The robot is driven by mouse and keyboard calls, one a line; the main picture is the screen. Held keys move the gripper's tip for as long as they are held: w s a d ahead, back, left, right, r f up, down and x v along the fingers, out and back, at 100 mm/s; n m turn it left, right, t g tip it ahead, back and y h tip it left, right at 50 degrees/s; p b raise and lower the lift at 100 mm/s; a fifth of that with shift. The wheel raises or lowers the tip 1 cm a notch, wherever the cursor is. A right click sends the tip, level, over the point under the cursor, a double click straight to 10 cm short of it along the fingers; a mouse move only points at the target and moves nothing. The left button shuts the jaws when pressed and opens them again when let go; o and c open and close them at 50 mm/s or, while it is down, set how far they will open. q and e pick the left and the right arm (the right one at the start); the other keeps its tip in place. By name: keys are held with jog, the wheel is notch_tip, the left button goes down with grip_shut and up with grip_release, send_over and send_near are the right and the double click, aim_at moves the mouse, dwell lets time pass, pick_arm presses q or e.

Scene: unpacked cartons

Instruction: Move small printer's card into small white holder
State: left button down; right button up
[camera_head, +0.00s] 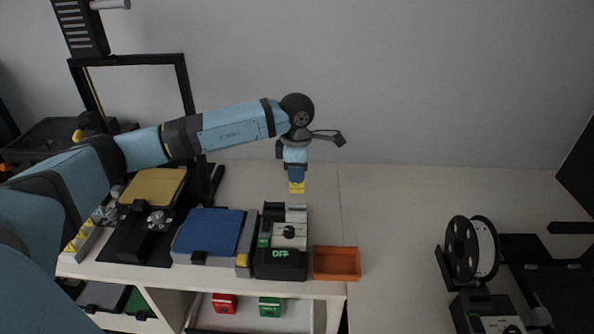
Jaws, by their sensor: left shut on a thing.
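My left gripper (296,180) points down over the back of the black small printer, shut on a small yellow piece (297,188) that looks like the card. The piece is held in the air, above the table. The black small printer (281,262) stands below, with a green "OFF" display and a dark knob on a pale panel. I cannot clearly make out the small white holder. My right gripper is not in view.
An orange tray (337,263) sits right of the small printer. A blue-topped printer (208,232) stands to its left, and a yellow plate (153,187) lies further left. A spool (471,249) stands at right. Red (224,303) and green (270,306) boxes sit below. The middle-right tabletop is clear.

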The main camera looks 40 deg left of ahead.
aim_at(297, 188)
pick_arm(q)
jog(key=shift+f+b, duration=0.9)
jog(key=shift+f, duration=1.25)
jog(key=shift+f, duration=0.2)
jog(key=shift+f+b, duration=0.3)
jog(key=shift+b, duration=0.1)
jog(key=shift+f+b, duration=0.95)
jog(key=shift+f, duration=0.3)
jog(key=c, duration=1.1)
grip_release()
notch_tip(297, 188, up, 14)
jog(key=shift+f+b, duration=0.1)
jog(key=shift+b, duration=0.5)
